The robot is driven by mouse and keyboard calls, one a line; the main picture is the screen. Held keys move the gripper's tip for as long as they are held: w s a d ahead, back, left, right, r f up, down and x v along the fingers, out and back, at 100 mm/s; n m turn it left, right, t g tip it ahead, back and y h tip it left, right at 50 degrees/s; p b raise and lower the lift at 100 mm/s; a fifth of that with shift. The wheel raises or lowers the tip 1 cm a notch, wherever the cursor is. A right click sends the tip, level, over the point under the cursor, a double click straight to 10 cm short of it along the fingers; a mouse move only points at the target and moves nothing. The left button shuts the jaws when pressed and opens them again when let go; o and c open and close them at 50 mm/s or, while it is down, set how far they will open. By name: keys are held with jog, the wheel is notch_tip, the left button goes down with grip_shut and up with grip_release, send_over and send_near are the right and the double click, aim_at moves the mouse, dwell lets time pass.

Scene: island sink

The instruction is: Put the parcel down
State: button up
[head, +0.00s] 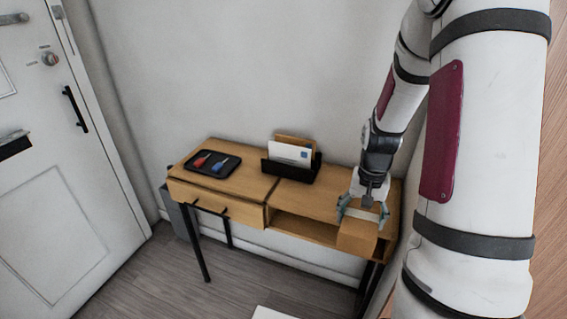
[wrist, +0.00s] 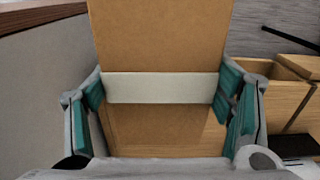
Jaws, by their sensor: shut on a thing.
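The parcel (head: 357,239) is a brown cardboard box with a pale band around it. It is at the right end of the wooden console table (head: 325,201), by its front edge. My gripper (head: 363,209) is shut on the parcel from above, one finger on each side. In the wrist view the parcel (wrist: 160,50) fills the middle, with the teal finger pads (wrist: 160,98) at the two ends of its white band. I cannot tell whether the parcel's underside touches the table.
A black tray (head: 230,172) with a red and a blue item lies on the table's left part. A black letter holder (head: 312,172) with envelopes stands at the back middle. An open shelf (head: 300,229) is under the top. A white door (head: 60,200) is at left.

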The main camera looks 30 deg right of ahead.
jog(key=shift+s+d+r, duration=0.1)
jog(key=shift+d+r, duration=0.25)
jog(key=shift+d, duration=0.1)
jog(key=w+d, duration=0.3)
jog(key=w+d+f, duration=0.1)
jog(key=w+d, duration=0.7)
jog(key=shift+w+f, duration=0.2)
jog(key=shift+f, duration=0.1)
jog(key=shift+w+d+f, duration=0.1)
jog(key=shift+w, duration=0.05)
jog(key=shift+f+p, duration=0.5)
jog(key=shift+f, duration=1.15)
jog(key=shift+f, duration=0.15)
jog(key=o, duration=1.4)
jog(key=shift+c, duration=0.2)
